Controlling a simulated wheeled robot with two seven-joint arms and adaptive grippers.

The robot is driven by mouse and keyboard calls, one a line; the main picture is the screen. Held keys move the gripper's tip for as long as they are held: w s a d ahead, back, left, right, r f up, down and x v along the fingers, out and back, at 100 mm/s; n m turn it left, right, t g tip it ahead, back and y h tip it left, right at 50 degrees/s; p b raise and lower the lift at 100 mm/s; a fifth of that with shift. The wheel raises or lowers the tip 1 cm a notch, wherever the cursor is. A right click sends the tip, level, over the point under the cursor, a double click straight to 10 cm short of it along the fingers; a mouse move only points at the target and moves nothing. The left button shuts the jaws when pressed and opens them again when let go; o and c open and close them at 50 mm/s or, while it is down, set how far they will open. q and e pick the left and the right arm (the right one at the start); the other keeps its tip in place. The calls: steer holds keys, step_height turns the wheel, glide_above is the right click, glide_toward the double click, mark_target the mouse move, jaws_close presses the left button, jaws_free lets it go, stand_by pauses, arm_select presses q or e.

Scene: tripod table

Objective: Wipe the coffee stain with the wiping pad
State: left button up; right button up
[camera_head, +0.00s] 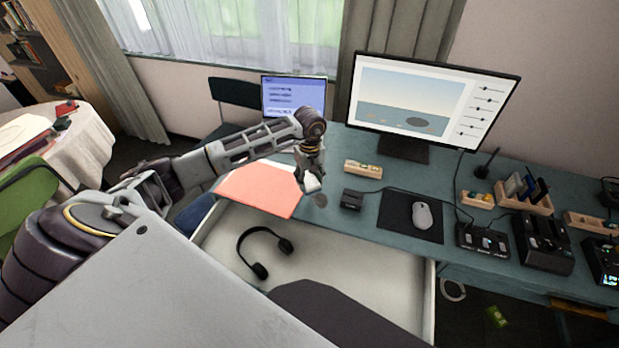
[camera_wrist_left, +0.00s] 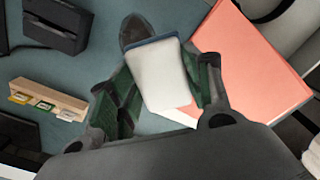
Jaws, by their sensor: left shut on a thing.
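The wiping pad (camera_head: 312,184) is white with a blue-grey back edge; it fills the middle of the left wrist view (camera_wrist_left: 160,78). My left gripper (camera_head: 309,170) is shut on it and holds it over the desk's front edge area. The coffee stain (camera_head: 320,200) is a small dark spot on the teal desk, just beyond the pad's lower right side. I cannot tell whether the pad touches the desk. My right gripper is not in view.
A salmon-coloured folder or sheet (camera_head: 262,189) lies left of the pad. A black box (camera_head: 352,199), a wooden block holder (camera_head: 363,167) and a mouse (camera_head: 423,215) on a mat are to the right. An open drawer (camera_head: 330,262) with headphones (camera_head: 262,252) is below the desktop.

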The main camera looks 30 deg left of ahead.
arm_select(q)
step_height(320, 180, down, 2)
steer(key=shift+f+b, duration=0.1)
steer(key=shift+b, duration=0.4)
steer(key=shift+f+b, duration=0.4)
steer(key=shift+f, duration=0.85)
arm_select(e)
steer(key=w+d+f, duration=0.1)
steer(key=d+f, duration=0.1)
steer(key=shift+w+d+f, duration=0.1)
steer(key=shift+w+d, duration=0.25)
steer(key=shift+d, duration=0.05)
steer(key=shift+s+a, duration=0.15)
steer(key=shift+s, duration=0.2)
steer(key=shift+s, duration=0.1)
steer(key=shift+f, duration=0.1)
